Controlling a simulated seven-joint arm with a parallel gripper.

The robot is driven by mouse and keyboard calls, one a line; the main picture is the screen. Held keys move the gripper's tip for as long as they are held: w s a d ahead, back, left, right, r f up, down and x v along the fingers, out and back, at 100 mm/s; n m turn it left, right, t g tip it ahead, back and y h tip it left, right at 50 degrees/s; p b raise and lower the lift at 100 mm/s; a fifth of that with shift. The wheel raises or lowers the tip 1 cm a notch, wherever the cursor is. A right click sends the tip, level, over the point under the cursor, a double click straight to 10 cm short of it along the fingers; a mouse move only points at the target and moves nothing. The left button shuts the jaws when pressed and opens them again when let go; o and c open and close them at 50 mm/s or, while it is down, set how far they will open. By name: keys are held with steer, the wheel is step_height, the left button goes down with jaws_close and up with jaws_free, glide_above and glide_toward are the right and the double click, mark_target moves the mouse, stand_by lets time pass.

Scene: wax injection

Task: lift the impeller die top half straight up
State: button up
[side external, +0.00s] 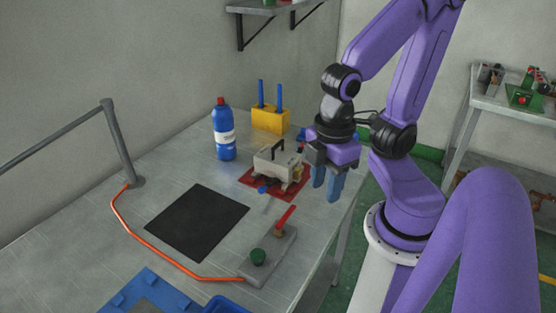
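The impeller die (278,166) is a pale metal block with a dark handle (272,154) on its top. It sits on a red mat (248,184) on the grey workbench. The seam between its top half and the lower part is too small to make out. My gripper (327,188) points down just right of the die, in front of the mat's right side. Its two blue fingers are apart, with a gap between them and nothing seen in it. Whether the fingers touch the die cannot be told.
A blue bottle (224,138) and a yellow block with blue rods (270,118) stand behind the die. A control box (268,256) with a red lever and green knob is in front. A black mat (197,222) lies left. An orange hose (150,238) crosses the bench.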

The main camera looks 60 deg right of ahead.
steer(key=w+d+r+n+h, duration=0.1)
steer(key=w, duration=0.5)
steer(key=w+d+r+n+h, duration=0.1)
steer(key=w+d+r+n, duration=0.1)
steer(key=w, duration=0.4)
steer(key=n+h, duration=0.2)
steer(key=h, duration=0.1)
glide_above(277, 144)
steer(key=a, duration=0.2)
steer(key=f, duration=0.7)
steer(key=shift+s+f, duration=0.3)
steer(key=shift+f, duration=0.1)
steer(key=shift+w+x, duration=0.1)
steer(key=shift+x, duration=1.45)
steer(key=shift+w+x, duration=0.15)
steer(key=shift+x, duration=1.4)
jaws_close()
